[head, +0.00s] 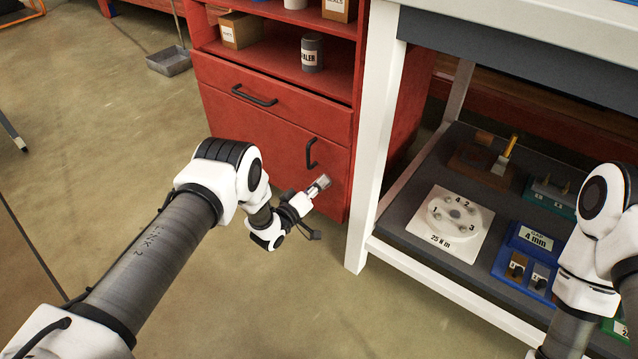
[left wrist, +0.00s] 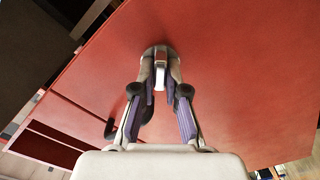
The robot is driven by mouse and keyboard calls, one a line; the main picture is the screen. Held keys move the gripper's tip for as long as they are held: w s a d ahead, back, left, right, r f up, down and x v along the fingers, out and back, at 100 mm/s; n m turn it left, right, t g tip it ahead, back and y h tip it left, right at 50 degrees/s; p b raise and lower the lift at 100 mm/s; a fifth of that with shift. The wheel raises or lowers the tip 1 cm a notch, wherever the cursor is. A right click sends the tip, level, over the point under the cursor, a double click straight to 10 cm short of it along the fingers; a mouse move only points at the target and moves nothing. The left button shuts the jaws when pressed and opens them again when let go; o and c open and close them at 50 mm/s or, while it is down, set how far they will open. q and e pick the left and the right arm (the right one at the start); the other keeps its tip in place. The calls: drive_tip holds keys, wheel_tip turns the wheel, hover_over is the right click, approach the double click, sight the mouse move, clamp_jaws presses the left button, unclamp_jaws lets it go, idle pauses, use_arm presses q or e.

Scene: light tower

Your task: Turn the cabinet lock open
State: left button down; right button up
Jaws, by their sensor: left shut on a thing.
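The red cabinet (head: 265,135) has a lower door with a black upright handle. A silver round lock piece (head: 321,183) sits low on the door's right part, below the handle. In the left wrist view the silver lock (left wrist: 160,52) is on the red door face, with a pale flat piece (left wrist: 160,78) between my fingers. My left gripper (head: 309,195) is at the lock and shut on this piece; its fingertips also show in the left wrist view (left wrist: 160,88). The fingers partly hide the piece. My right gripper is out of the picture.
The door handle (head: 311,153) is just above my left gripper. A white-framed workbench (head: 374,130) stands close right of the cabinet, with a dark lower shelf holding a white round fixture (head: 455,218) and blue trays.

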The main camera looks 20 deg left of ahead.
use_arm(q)
drive_tip(key=shift+f+n, duration=0.15)
drive_tip(key=shift+n, duration=3.85)
drive_tip(key=c, duration=1.2)
unclamp_jaws()
drive_tip(key=v, duration=1.2)
